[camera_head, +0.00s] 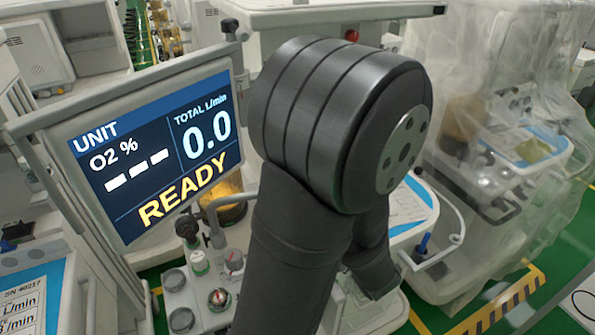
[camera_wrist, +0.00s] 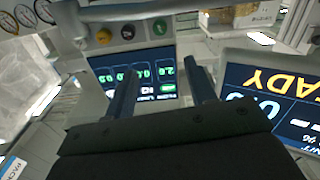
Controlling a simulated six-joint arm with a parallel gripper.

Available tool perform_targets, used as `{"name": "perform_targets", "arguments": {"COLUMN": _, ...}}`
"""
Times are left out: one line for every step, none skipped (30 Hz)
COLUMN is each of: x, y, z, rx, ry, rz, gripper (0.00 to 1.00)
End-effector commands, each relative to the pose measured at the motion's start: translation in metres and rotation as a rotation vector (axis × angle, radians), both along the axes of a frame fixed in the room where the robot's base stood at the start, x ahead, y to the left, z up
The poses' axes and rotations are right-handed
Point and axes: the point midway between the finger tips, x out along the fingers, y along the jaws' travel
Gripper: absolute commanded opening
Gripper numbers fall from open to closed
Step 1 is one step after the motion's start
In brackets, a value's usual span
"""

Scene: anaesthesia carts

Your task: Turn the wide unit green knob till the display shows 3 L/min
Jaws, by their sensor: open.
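The unit display (camera_head: 160,150) is at the left in the head view. It reads UNIT, O2 % with dashes, TOTAL L/min 0.0 and READY. It also shows upside down at the right of the wrist view (camera_wrist: 262,100). Below it, a pale knob with a green band (camera_head: 199,263) stands on a panel of knobs; I cannot tell for certain that this is the wide unit's green knob. My arm hides the panel's right part. My gripper (camera_wrist: 163,82) is open and empty in the wrist view, its fingers apart in front of a second screen; it is hidden in the head view.
Other knobs (camera_head: 219,299) stand close to the green-banded one. A plastic-covered cart (camera_head: 480,160) stands at the right. A cart marked SN 40217 (camera_head: 35,290) is at lower left.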

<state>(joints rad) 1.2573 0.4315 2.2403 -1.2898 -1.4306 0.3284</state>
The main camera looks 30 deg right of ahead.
Motion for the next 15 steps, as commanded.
{"name": "perform_targets", "arguments": {"x": 0.001, "y": 0.000, "z": 0.000, "rx": 0.024, "ry": 0.000, "rz": 0.001, "gripper": 0.51}}
{"name": "perform_targets", "arguments": {"x": 0.002, "y": 0.000, "z": 0.000, "rx": 0.035, "ry": 0.000, "rz": 0.001, "gripper": 0.51}}
{"name": "perform_targets", "arguments": {"x": 0.004, "y": 0.000, "z": 0.000, "rx": 0.043, "ry": -0.001, "rz": 0.001, "gripper": 0.51}}
{"name": "perform_targets", "arguments": {"x": 0.005, "y": 0.000, "z": 0.000, "rx": 0.046, "ry": -0.001, "rz": 0.002, "gripper": 0.51}}
{"name": "perform_targets", "arguments": {"x": 0.007, "y": 0.000, "z": 0.000, "rx": 0.047, "ry": -0.001, "rz": 0.002, "gripper": 0.51}}
{"name": "perform_targets", "arguments": {"x": 0.010, "y": 0.000, "z": 0.000, "rx": 0.046, "ry": -0.001, "rz": 0.002, "gripper": 0.51}}
{"name": "perform_targets", "arguments": {"x": 0.013, "y": 0.000, "z": 0.000, "rx": 0.046, "ry": -0.001, "rz": 0.003, "gripper": 0.51}}
{"name": "perform_targets", "arguments": {"x": 0.017, "y": 0.001, "z": 0.000, "rx": 0.046, "ry": 0.001, "rz": 0.004, "gripper": 0.51}}
{"name": "perform_targets", "arguments": {"x": 0.022, "y": 0.001, "z": 0.000, "rx": 0.046, "ry": 0.000, "rz": 0.003, "gripper": 0.51}}
{"name": "perform_targets", "arguments": {"x": 0.026, "y": 0.001, "z": 0.000, "rx": 0.045, "ry": 0.001, "rz": 0.004, "gripper": 0.51}}
{"name": "perform_targets", "arguments": {"x": 0.030, "y": 0.001, "z": 0.000, "rx": 0.045, "ry": 0.000, "rz": 0.005, "gripper": 0.51}}
{"name": "perform_targets", "arguments": {"x": 0.036, "y": 0.001, "z": 0.000, "rx": 0.045, "ry": 0.000, "rz": 0.004, "gripper": 0.51}}
{"name": "perform_targets", "arguments": {"x": 0.041, "y": 0.001, "z": 0.000, "rx": 0.044, "ry": 0.000, "rz": 0.005, "gripper": 0.51}}
{"name": "perform_targets", "arguments": {"x": 0.045, "y": 0.001, "z": 0.000, "rx": 0.044, "ry": 0.000, "rz": 0.004, "gripper": 0.51}}
{"name": "perform_targets", "arguments": {"x": 0.051, "y": 0.001, "z": 0.000, "rx": 0.044, "ry": 0.000, "rz": 0.005, "gripper": 0.51}}
